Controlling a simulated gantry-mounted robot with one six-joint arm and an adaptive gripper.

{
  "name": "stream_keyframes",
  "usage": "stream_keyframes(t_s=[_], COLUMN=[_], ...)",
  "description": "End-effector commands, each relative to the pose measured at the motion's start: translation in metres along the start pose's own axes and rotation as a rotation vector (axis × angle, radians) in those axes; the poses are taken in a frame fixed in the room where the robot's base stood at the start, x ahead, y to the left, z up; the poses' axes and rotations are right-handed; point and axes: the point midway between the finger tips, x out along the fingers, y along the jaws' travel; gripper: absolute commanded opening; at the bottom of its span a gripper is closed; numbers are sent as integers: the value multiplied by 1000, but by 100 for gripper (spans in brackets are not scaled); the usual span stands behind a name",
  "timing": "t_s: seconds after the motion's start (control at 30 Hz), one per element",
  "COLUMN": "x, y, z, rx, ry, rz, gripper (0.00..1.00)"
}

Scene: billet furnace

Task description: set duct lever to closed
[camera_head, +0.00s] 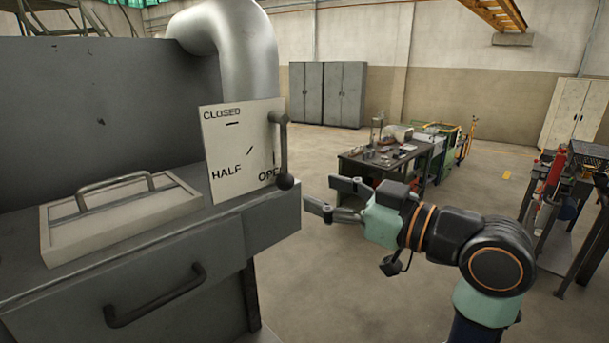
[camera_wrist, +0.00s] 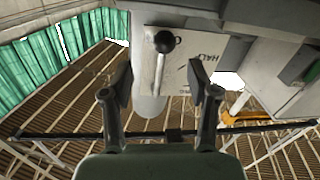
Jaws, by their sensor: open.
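The duct lever (camera_head: 283,150) is a dark bar at the right edge of a white plate (camera_head: 228,145) marked CLOSED, HALF and OPEN. It hangs down from its pivot, and its black ball knob (camera_head: 285,182) is beside the OPEN mark. My gripper (camera_head: 322,193) is open and empty, just right of the knob and apart from it in the head view. In the wrist view the knob (camera_wrist: 163,42) shows ahead, between the lines of my two spread fingers (camera_wrist: 160,80), and the plate shows upside down.
The plate stands on a grey furnace cabinet (camera_head: 200,265) with a drawer handle (camera_head: 155,300). A lidded hatch with a handle (camera_head: 120,215) lies to the left. A silver duct (camera_head: 245,60) rises behind. A workbench (camera_head: 375,165) stands farther back; the floor between is clear.

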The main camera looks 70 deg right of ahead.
Motion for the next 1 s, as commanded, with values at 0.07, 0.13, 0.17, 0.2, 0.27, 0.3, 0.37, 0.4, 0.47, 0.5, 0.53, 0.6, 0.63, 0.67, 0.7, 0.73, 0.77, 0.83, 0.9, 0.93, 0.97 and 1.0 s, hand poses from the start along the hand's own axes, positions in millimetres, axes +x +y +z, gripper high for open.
stream_keyframes(t_s=[0.07, 0.13, 0.17, 0.2, 0.27, 0.3, 0.37, 0.4, 0.47, 0.5, 0.53, 0.6, 0.63, 0.67, 0.7, 0.73, 0.77, 0.83, 0.9, 0.93, 0.97, 1.0], x=[2, 8, 12, 19, 31, 39, 50, 57, 66, 71, 73, 78, 78, 79, 79, 79, 79, 79, 79, 79, 79, 79], y=[0, 0, 0, -1, -1, -1, -1, -1, -1, -1, 0, -1, -1, -1, -1, -1, -1, -1, -1, -1, -1, -1], z=[-1, -1, -2, -2, -2, -2, -2, -2, -2, -2, -1, 0, 0, 0, 0, 0, 0, 0, 0, 0, 0, 0], rx=[1, 2, 2, 3, 3, 3, 4, 2, 3, 3, 3, 1, 1, 0, 0, 0, 0, 0, 1, 1, 1, 1], ry=[0, -1, -1, -1, -2, -1, -2, -2, -2, -1, -1, -1, -1, -1, -1, -1, -1, -1, -1, -1, -1, -1], rz=[-1, -2, -2, -4, -3, -4, -4, -3, -2, -2, -1, 0, 0, 0, 1, 1, 1, 1, 1, 1, 1, 1], gripper=[60, 60, 60, 60, 60, 60, 60, 60, 60, 60, 60, 60, 60, 60, 60, 60, 60, 60, 51, 46, 41, 35])
